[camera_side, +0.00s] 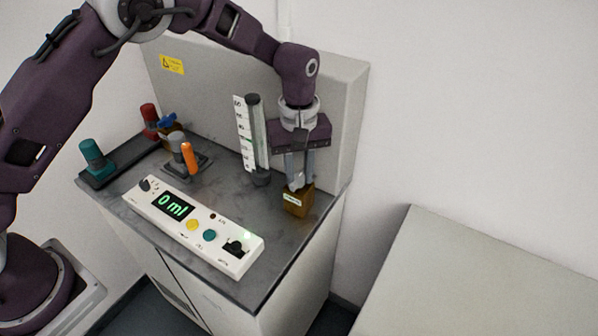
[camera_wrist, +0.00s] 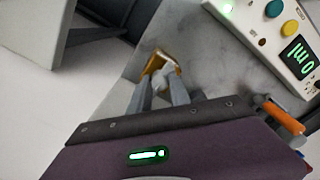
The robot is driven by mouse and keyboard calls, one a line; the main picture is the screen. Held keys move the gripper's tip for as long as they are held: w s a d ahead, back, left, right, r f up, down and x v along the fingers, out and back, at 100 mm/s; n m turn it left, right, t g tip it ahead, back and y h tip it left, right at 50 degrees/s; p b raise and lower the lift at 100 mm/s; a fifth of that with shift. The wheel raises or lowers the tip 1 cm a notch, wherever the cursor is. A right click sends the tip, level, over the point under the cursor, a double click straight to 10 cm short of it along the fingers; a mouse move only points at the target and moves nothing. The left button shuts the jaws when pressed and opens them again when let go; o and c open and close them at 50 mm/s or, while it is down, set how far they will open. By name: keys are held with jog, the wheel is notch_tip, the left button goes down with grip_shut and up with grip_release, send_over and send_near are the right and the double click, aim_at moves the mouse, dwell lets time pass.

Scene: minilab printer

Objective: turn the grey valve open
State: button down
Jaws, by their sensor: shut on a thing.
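A white panel (camera_side: 227,244) reading "0 ml", with knobs and buttons, lies along the counter's front. A graduated cylinder (camera_side: 254,140) stands left of my gripper. Red, teal and orange items are at the left. A grey back wall (camera_side: 345,110) rises close behind my gripper.

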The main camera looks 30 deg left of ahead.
aim_at(299, 176)
dwell(0.4)
jog(key=c, duration=1.2)
grip_release()
notch_tip(299, 176, up, 7)
jog(key=shift+f, duration=0.15)
jog(key=shift+r, duration=0.25)
